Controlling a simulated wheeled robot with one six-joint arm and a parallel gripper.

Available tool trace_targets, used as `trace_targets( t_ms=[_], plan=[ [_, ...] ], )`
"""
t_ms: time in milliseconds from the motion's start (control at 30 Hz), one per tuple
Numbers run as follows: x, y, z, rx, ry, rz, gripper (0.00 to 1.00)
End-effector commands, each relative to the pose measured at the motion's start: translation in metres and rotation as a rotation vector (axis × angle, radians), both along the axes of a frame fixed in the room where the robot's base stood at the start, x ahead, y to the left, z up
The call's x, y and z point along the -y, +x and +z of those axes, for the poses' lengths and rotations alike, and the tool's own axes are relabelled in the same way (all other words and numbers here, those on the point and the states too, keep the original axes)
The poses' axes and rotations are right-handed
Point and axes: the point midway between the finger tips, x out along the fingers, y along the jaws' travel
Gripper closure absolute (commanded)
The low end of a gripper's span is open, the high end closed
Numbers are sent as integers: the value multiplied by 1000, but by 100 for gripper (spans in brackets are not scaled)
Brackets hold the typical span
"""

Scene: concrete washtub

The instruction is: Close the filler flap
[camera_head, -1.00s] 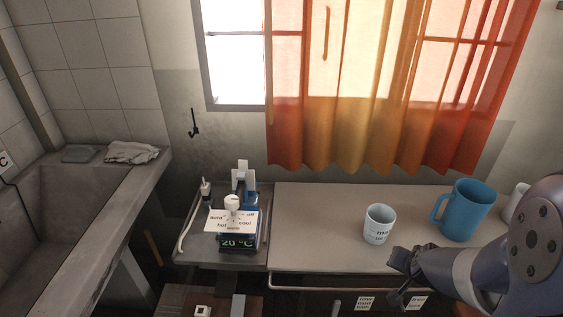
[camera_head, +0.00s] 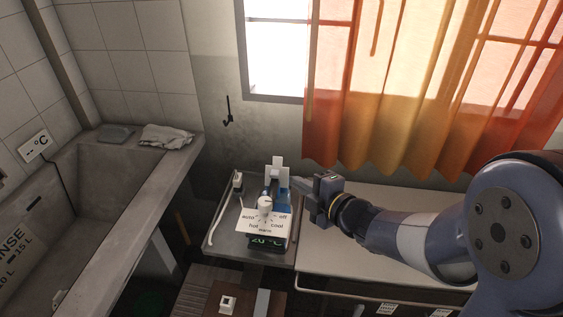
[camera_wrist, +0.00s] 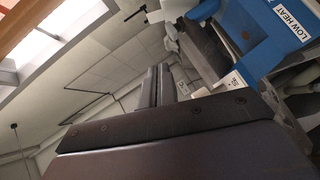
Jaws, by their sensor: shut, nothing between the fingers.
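A small blue appliance (camera_head: 283,183) stands on the grey side shelf, with a dial, a white card reading auto, off, hot, cool and warm, and a 20 °C display (camera_head: 266,242). A white plate (camera_head: 278,167) stands upright at its top; it may be the filler flap, but I cannot tell for certain. My gripper (camera_head: 304,187) is shut and empty, just right of the appliance's top, with a small apparent gap. In the wrist view, the dark fingers (camera_wrist: 160,84) are together, and the blue body (camera_wrist: 268,38) with a LOW HEAT label is at upper right.
The dial knob (camera_head: 265,204) rises in front of the white plate. A white plug-like piece (camera_head: 238,182) and cable are at left. A counter (camera_head: 345,258) lies below my arm. A concrete washtub (camera_head: 150,187) with cloths is at left. Curtains (camera_head: 400,90) hang behind.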

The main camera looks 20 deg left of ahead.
Motion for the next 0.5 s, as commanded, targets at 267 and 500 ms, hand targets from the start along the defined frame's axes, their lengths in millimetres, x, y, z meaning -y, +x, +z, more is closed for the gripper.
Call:
trace_targets(
  t_ms=[267, 500],
  plan=[
    [-43, 26, -13, -3, 1, 0, 100],
    [-78, 53, -24, -5, 1, -5, 100]
  ],
)
